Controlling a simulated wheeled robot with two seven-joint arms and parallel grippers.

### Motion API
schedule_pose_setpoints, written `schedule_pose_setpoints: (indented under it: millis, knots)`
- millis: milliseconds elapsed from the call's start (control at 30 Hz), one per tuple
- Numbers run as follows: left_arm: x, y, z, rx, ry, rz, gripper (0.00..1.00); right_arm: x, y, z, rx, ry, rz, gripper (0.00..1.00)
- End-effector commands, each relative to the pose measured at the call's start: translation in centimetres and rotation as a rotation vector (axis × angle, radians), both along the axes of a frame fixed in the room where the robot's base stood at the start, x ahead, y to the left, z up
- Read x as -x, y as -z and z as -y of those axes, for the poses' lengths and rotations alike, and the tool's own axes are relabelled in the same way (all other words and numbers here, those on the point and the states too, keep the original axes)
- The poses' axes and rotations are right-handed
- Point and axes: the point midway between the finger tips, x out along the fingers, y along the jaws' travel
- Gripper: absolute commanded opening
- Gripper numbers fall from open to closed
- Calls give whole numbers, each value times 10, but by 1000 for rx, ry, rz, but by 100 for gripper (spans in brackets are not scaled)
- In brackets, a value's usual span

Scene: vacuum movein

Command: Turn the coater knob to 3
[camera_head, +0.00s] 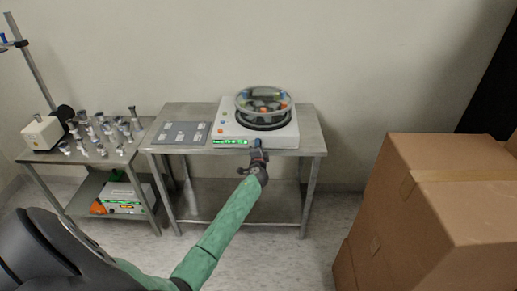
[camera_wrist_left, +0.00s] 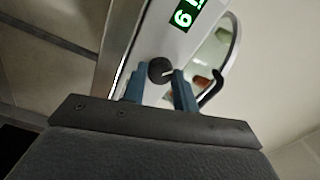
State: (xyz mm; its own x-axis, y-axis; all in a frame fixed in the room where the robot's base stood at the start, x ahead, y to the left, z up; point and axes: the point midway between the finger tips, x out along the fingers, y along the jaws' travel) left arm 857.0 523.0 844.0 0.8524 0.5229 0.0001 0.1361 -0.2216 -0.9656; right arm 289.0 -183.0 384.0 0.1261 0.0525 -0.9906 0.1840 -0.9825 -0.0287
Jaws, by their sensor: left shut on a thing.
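The coater (camera_head: 226,123) is a white box with a round, clear-lidded bowl on top, standing on a metal table. Its front carries a green lit display (camera_head: 230,142), also in the left wrist view (camera_wrist_left: 185,14), where a tilted digit looks like 6 or 9. The coater knob (camera_wrist_left: 160,69) is small, round and black with a light mark. My left gripper (camera_head: 259,147) is at the coater's front, right of the display. In the left wrist view its blue fingers (camera_wrist_left: 160,88) are shut on the knob, one on each side. The gripper hides the knob in the head view. My right gripper is out of view.
A grey plate with small pieces (camera_head: 181,133) lies left of the coater. A second metal table at the left holds several small fittings (camera_head: 100,130) and a white device (camera_head: 42,132). Cardboard boxes (camera_head: 440,190) stand at the right. Floor is clear between boxes and table.

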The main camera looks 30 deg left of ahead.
Motion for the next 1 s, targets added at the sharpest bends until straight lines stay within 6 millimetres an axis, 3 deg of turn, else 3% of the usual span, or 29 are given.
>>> schedule_pose_setpoints:
  millis: [500,1000]
  knots:
    - [0,1,0,-335,1,-207,6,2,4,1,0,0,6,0]
    - [0,2,1,-430,2,-265,6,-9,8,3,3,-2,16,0]
